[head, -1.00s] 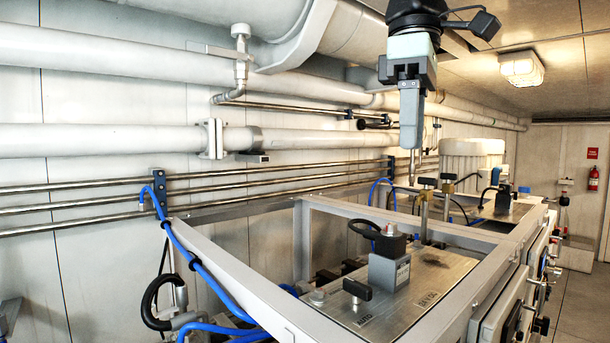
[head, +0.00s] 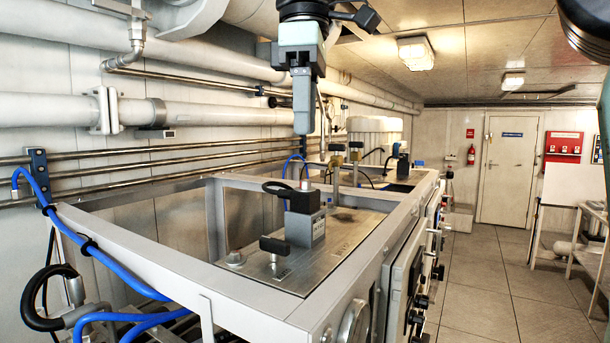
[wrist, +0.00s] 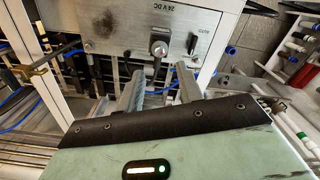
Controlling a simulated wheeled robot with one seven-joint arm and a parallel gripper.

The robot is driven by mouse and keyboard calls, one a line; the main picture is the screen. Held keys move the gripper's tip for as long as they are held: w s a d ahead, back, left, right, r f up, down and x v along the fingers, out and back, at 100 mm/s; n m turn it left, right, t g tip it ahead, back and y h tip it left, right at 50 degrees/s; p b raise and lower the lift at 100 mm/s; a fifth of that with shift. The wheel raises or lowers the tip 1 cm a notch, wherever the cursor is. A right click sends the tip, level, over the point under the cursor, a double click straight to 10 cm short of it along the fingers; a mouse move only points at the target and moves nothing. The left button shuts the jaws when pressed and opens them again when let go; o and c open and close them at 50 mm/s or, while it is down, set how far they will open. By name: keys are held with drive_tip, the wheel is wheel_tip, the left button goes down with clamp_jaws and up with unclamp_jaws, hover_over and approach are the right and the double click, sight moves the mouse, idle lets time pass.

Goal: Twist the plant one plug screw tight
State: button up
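My gripper (head: 304,118) hangs pointing down, high above the near frame in the head view. In the wrist view its two fingers (wrist: 160,88) are apart with nothing between them. A black plug (head: 304,202) with a cable sits on a grey block (head: 304,228) on the near metal panel (head: 335,250). The wrist view shows a metal panel (wrist: 115,22) marked 24 V DC, with a round-ended grey fitting (wrist: 159,48) beyond the fingertips. I cannot tell whether that fitting is the screw. My gripper touches nothing visible.
A black T-handle (head: 274,245) stands in front of the block. The raised grey frame (head: 270,290) surrounds the panel, with blue hoses (head: 120,270) at the left. Open floor (head: 490,270) lies to the right.

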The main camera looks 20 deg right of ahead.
sight(306, 180)
wheel_tip(306, 180, down, 7)
drive_tip(key=shift+f, duration=0.15)
idle(0.4)
clamp_jaws()
